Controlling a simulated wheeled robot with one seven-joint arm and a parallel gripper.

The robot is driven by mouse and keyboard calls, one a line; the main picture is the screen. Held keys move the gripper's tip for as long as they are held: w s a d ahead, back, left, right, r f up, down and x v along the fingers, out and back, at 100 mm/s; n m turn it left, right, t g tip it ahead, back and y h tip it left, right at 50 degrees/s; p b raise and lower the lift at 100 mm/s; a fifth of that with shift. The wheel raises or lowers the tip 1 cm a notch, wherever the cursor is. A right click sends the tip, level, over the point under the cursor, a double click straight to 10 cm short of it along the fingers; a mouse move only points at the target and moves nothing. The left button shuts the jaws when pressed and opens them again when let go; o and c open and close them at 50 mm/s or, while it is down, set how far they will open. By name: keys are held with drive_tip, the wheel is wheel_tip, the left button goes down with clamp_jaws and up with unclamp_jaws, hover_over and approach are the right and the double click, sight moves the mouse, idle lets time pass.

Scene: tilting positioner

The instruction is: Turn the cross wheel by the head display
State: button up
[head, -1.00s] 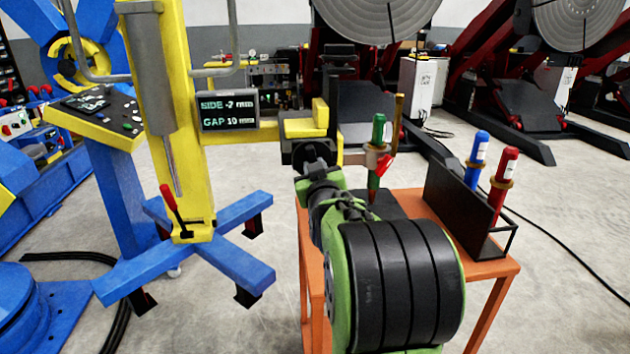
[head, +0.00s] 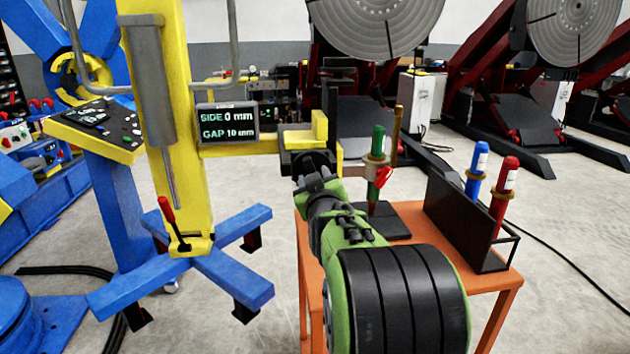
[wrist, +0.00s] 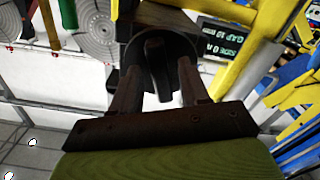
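The head display (head: 228,122) is a dark panel on the yellow post and reads SIDE 0 mm, GAP 10 mm. The cross wheel (head: 309,160) is dark and sits below the yellow arm's end block, largely hidden by my gripper. My gripper (head: 318,183) is at the wheel, on its near side. In the wrist view, the dark wheel (wrist: 155,48) lies beyond my gripper (wrist: 158,75). One dark bar of it stands between my two fingers, with light gaps on both sides. The fingers are apart and do not visibly squeeze the bar.
A green torch (head: 377,143) stands in a holder with a red lever (head: 384,177) on the orange table (head: 420,262). A black rack (head: 463,222) there holds a blue tube (head: 477,168) and a red tube (head: 503,195). The yellow post (head: 165,60) stands at left.

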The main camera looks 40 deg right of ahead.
drive_tip(key=v, duration=1.6)
drive_tip(key=shift+w, duration=0.15)
drive_tip(key=s+a+f+n+g+y, duration=0.1)
drive_tip(key=s+a+f+g+y, duration=0.5)
drive_tip(key=a, duration=0.5)
drive_tip(key=s+a+f+n+g+y, duration=0.2)
drive_tip(key=s+a+f+g+y, duration=0.15)
drive_tip(key=s+a+f, duration=0.5)
wheel_tip(320, 180, up, 14)
drive_tip(key=w+a+p, duration=0.1)
drive_tip(key=p, duration=1.2)
drive_tip(key=shift+w+a, duration=0.25)
drive_tip(key=shift+a, duration=0.15)
